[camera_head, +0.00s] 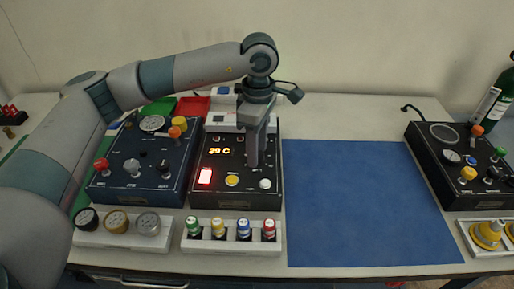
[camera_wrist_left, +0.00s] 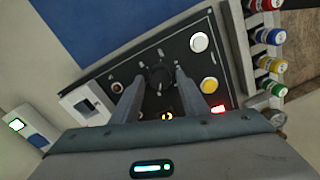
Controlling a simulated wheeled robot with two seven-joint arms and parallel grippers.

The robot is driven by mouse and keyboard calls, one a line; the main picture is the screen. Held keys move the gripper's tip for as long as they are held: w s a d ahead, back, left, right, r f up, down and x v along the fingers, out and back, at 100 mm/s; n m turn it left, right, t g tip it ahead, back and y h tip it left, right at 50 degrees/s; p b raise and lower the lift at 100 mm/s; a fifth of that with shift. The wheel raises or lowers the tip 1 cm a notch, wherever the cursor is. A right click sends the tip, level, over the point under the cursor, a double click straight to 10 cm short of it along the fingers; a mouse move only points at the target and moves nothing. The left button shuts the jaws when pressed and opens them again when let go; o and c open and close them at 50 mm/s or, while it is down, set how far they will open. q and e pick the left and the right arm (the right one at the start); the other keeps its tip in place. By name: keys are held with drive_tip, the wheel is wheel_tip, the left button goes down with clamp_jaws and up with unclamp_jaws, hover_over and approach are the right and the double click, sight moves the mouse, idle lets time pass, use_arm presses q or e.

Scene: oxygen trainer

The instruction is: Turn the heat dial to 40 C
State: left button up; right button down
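The heat dial (camera_wrist_left: 160,75) is a dark round knob on the black heater panel (camera_head: 208,195); in the head view my gripper hides it. The panel's orange display (camera_head: 220,151) reads what looks like 39 C, but the first digit is hard to make out. My left gripper (camera_head: 253,163) points straight down over the panel's right half. In the left wrist view its two fingers (camera_wrist_left: 160,78) stand apart, one on each side of the dial; whether they touch it is unclear. My right gripper is in neither view.
A lit red switch (camera_head: 205,176), a yellow button (camera_head: 232,180) and a white button (camera_head: 265,184) lie close in front of the gripper. A blue panel (camera_head: 115,185) stands left, colored bottles (camera_head: 243,229) stand in front, and a clear blue mat (camera_head: 360,200) lies right.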

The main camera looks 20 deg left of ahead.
use_arm(q)
drive_tip(key=shift+r, duration=0.1)
idle(0.3)
drive_tip(key=shift+r, duration=0.55)
wheel_tip(320, 180, up, 16)
drive_tip(key=b, duration=0.2)
drive_tip(key=shift+w, duration=0.35)
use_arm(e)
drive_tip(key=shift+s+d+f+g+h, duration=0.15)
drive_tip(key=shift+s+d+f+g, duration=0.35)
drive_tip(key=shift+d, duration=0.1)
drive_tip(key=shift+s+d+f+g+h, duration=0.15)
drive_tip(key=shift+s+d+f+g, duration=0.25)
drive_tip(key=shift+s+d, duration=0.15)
